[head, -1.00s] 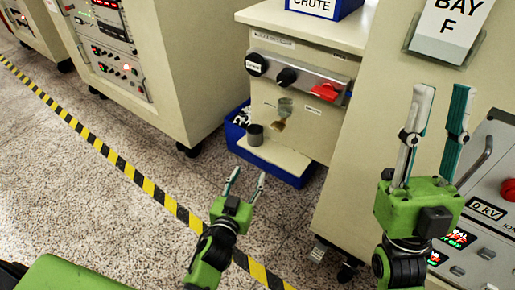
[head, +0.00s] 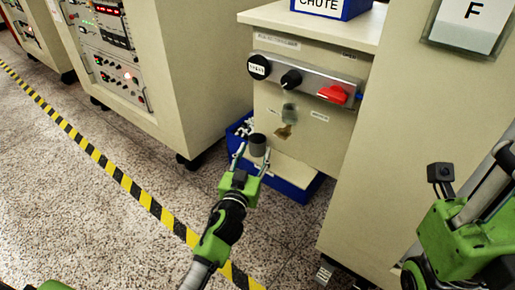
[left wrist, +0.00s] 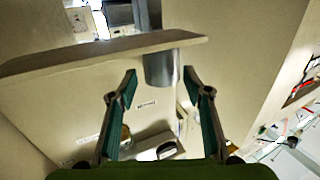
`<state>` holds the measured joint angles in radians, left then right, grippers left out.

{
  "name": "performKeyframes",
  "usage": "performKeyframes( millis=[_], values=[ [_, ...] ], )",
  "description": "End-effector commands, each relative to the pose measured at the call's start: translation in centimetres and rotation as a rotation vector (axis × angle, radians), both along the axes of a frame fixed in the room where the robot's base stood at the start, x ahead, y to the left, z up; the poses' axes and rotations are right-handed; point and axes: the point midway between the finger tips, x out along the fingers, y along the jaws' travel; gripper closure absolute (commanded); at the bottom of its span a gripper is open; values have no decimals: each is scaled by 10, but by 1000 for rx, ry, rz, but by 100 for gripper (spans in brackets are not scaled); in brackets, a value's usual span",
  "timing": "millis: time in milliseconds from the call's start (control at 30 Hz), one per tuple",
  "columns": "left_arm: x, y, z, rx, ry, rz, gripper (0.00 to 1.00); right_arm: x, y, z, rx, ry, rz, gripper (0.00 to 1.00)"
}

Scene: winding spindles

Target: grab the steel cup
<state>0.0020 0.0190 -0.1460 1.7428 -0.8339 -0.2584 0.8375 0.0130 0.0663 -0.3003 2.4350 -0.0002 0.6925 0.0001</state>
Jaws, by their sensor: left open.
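The steel cup (head: 257,141) is a small grey cylinder on the low beige shelf (head: 286,168) at the foot of the cabinet. In the left wrist view the cup (left wrist: 161,65) sits against the shelf board (left wrist: 60,64), between and just beyond my fingertips. My left gripper (head: 252,151) is open, with its fingertips on either side of the cup's lower part in the head view. In the left wrist view the fingers (left wrist: 160,74) are spread with nothing held. My right gripper is partly cut off at the right edge, and its fingertips are not clearly seen.
The beige cabinet (head: 300,145) with knobs and a red switch (head: 333,94) rises behind the shelf. A blue bin (head: 300,192) lies under and around the shelf. A blue CHUTE box (head: 330,8) is on top. Striped tape (head: 118,178) crosses the open floor.

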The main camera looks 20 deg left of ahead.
Motion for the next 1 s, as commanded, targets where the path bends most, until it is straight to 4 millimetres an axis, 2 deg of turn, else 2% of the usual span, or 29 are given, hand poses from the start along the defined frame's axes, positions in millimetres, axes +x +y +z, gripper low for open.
performKeyframes(
  millis=[133, 400, 700, 800, 833, 1000],
  values=[
    [16, 3, 1, 4, -5, 0, 55, -1, 1, -3, -2, -9, -1, 73],
    [48, 5, 2, 1, -2, 0, 55, -7, 1, 8, -3, -63, -4, 73],
    [50, 5, 3, 0, 0, 0, 55, -8, 2, 10, -4, -65, -3, 73],
    [50, 5, 3, 0, 0, 0, 81, -8, 2, 10, -4, -65, -3, 73],
    [50, 5, 3, 0, 0, 0, 87, -8, 2, 10, -4, -65, -3, 73],
    [50, 5, 3, 0, -1, 0, 87, -8, 2, 10, -4, -65, -3, 73]
  ],
)
